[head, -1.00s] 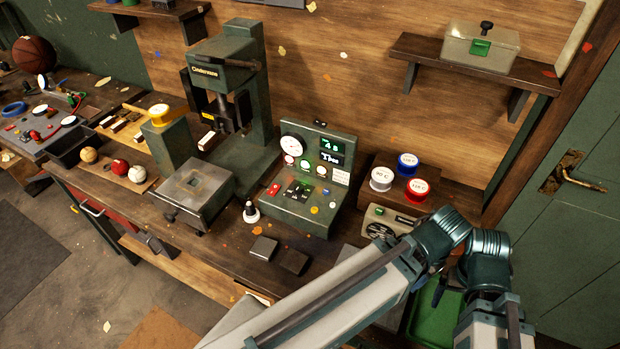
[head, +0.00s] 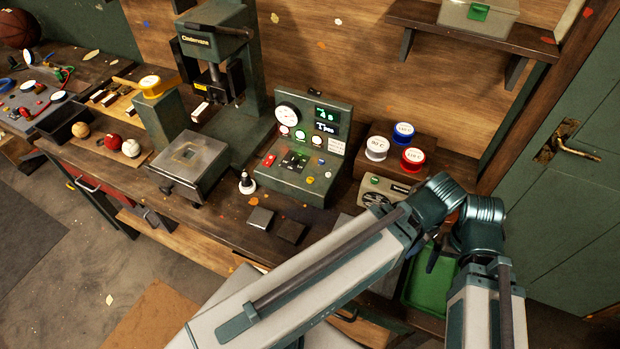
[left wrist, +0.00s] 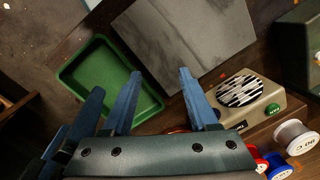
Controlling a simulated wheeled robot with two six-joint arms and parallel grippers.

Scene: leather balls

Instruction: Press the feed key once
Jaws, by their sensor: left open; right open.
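The green control panel (head: 305,180) stands on the bench with a round gauge, lit displays and small keys on its sloped face. A red key (head: 268,160) and a dark key block (head: 294,161) show there; I cannot read which is the feed key. My left gripper (left wrist: 160,73) is open and empty, above the grey slab (left wrist: 190,35) and the green tray's edge, apart from the panel. It is mostly hidden by my arms in the head view. My right gripper (head: 435,252) is open beside it near the green tray (head: 415,292), partly hidden.
A beige box (head: 378,189) with a grille and green button, and white, blue and red spools (head: 411,159), stand right of the panel. A green press (head: 222,90) stands left. Two dark blocks (head: 260,219) and a white-tipped knob (head: 246,183) lie in front.

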